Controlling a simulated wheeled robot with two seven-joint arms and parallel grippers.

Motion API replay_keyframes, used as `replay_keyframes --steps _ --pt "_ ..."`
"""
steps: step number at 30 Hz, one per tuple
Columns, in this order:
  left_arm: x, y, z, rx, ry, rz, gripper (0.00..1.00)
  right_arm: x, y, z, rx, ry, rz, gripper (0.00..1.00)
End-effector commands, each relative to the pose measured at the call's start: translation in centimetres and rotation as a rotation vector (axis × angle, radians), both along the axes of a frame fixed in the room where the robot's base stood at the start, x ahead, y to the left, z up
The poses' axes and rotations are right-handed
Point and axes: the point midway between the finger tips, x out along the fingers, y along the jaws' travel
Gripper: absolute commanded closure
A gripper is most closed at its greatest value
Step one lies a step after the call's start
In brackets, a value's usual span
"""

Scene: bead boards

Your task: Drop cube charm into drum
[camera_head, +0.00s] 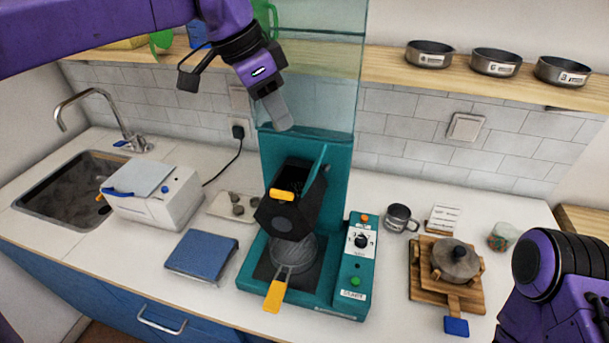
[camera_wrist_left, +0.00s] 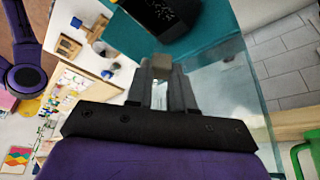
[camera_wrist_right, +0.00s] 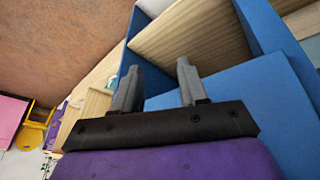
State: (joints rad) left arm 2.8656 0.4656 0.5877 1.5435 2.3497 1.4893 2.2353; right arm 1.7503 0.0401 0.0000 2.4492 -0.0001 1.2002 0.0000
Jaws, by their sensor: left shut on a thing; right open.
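A small grey cube charm (camera_wrist_left: 161,63) sits between the fingertips of my left gripper (camera_wrist_left: 160,72) in the left wrist view. In the head view my left gripper (camera_head: 280,120) is shut and points down, above and behind the black drum (camera_head: 285,215); the charm cannot be made out there. The drum is tilted on a teal machine (camera_head: 335,285), its dark mouth facing up. In the left wrist view the drum (camera_wrist_left: 160,14) lies beyond the fingertips, apart from the charm. My right gripper (camera_wrist_right: 160,68) is open and empty beside blue cabinet panels.
A clear upright panel (camera_head: 350,80) stands behind the machine, close to my left gripper. A mesh scoop with an orange handle (camera_head: 275,294) sits below the drum. A blue tray (camera_head: 202,252) and white box (camera_head: 155,200) stand left; a wooden board with a pot (camera_head: 455,262) stands right.

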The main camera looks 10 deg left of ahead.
Motion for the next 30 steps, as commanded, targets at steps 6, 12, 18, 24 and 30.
replay_keyframes --steps 6,12,18,24,30 --pt "-0.5 -0.4 -1.7 0.000 -0.006 -0.010 1.00 -0.1 0.0 -1.4 0.000 0.002 0.000 0.57" --pt "0.1 -0.5 -5.0 0.000 0.000 -0.011 1.00 -0.1 0.0 -3.4 0.000 0.002 0.000 0.57" --pt "0.1 -0.4 -6.2 0.000 -0.001 -0.009 1.00 -0.1 0.0 -4.0 0.001 0.001 0.000 0.57" --pt "0.1 -0.3 -6.0 0.000 -0.001 -0.007 0.71 -0.1 0.0 -3.8 0.000 0.001 0.000 0.57" --pt "0.1 -0.3 -6.0 0.000 -0.001 -0.007 0.48 -0.1 0.0 -3.8 0.000 0.002 0.000 0.57"
